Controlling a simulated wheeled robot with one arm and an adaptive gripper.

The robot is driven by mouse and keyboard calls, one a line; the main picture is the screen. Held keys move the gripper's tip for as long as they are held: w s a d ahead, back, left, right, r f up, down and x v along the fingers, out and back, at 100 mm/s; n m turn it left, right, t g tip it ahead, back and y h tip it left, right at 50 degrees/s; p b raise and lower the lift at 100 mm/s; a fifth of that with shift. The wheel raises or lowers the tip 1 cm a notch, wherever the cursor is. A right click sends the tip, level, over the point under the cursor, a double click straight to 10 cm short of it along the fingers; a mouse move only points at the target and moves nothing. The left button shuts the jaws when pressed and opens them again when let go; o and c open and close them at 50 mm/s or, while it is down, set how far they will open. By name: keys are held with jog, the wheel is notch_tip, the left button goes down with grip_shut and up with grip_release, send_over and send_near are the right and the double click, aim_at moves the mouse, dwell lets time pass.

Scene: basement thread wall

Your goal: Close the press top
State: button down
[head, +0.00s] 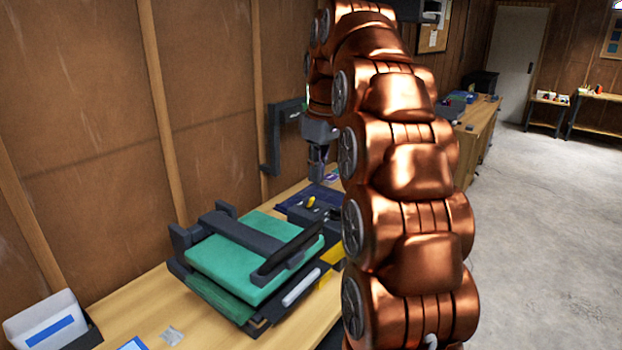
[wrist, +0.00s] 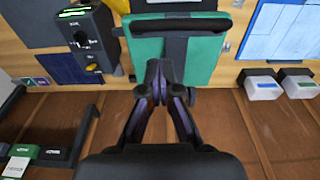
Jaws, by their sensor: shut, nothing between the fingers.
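In the wrist view the green plate (wrist: 175,62) and black handle (wrist: 180,25) lie beyond my fingers. My gripper (head: 317,172) is above the bench, behind and right of the press, apart from it. Its fingers (wrist: 165,68) are shut and empty.
A dark control box (wrist: 88,40) with a lit display stands beside the press. White labelled bins (wrist: 263,88) sit on the bench by the wall. A dark bracket (head: 272,140) sticks out from the wood wall near my gripper. Open concrete floor (head: 545,220) lies to the right.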

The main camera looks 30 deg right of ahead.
jog(key=shift+w+a+f+p, duration=0.2)
jog(key=shift+f+p, duration=0.45)
jog(key=shift+f, duration=1.4)
jog(key=shift+w+d+f+p, duration=0.1)
jog(key=shift+w+f+p, duration=0.35)
jog(key=shift+f, duration=1.65)
jog(key=shift+w+a+f+p, duration=0.1)
jog(key=shift+f+p, duration=0.7)
jog(key=shift+f, duration=1.25)
jog(key=shift+f, duration=0.15)
jog(key=f+b, duration=0.1)
jog(key=s+f+b, duration=0.1)
jog(key=f+b, duration=0.1)
jog(key=shift+s+d+f+t+b, duration=0.25)
jog(key=shift+s+t+b, duration=0.05)
jog(key=shift+t+b, duration=0.1)
jog(key=shift+s+f, duration=0.1)
jog(key=shift+f, duration=0.1)
jog(key=shift+r, duration=0.1)
notch_tip(320, 180, up, 15)
jog(key=b, duration=0.2)
send_over(310, 228)
jog(key=s+d, duration=0.1)
jog(key=s, duration=0.3)
jog(key=shift+w+d, duration=0.15)
jog(key=shift+d, duration=0.05)
